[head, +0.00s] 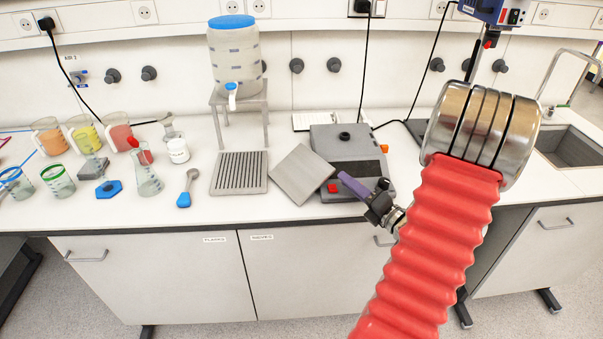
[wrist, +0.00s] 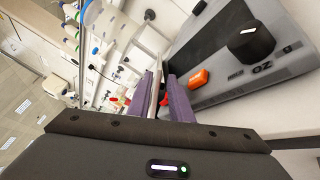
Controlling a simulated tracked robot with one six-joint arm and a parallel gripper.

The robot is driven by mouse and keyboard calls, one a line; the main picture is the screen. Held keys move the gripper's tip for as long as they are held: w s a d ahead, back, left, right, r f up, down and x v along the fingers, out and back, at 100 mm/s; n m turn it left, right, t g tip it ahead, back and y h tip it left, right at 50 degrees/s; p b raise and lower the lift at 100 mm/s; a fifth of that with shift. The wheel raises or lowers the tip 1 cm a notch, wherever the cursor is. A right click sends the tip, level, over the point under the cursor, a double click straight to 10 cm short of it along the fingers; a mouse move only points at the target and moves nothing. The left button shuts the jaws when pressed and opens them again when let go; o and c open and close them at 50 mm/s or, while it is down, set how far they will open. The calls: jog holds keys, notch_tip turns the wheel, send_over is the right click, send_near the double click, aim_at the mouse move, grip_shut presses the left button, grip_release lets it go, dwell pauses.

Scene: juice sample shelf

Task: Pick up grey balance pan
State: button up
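The grey balance pan (head: 300,174), a flat square plate, is turned at an angle left of the grey balance (head: 376,165) in the head view. Its right corner meets the purple fingertips of my gripper (head: 341,178). In the wrist view my gripper (wrist: 158,84) has its purple fingers close on either side of a thin pale edge, which looks like the pan seen edge-on. Whether the pan touches the bench is hard to tell.
A grooved grey plate (head: 239,185) lies left of the pan. A blue-lidded tank (head: 233,55) stands on a stand behind. Beakers, a flask (head: 146,182) and a blue-handled scoop (head: 184,198) are on the left. A sink (head: 570,148) is at right.

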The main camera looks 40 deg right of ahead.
aim_at(335, 171)
jog(key=w, duration=0.4)
jog(key=shift+w+d, duration=0.2)
jog(key=shift+w, duration=0.2)
jog(key=shift+r, duration=0.1)
grip_shut()
dwell(0.4)
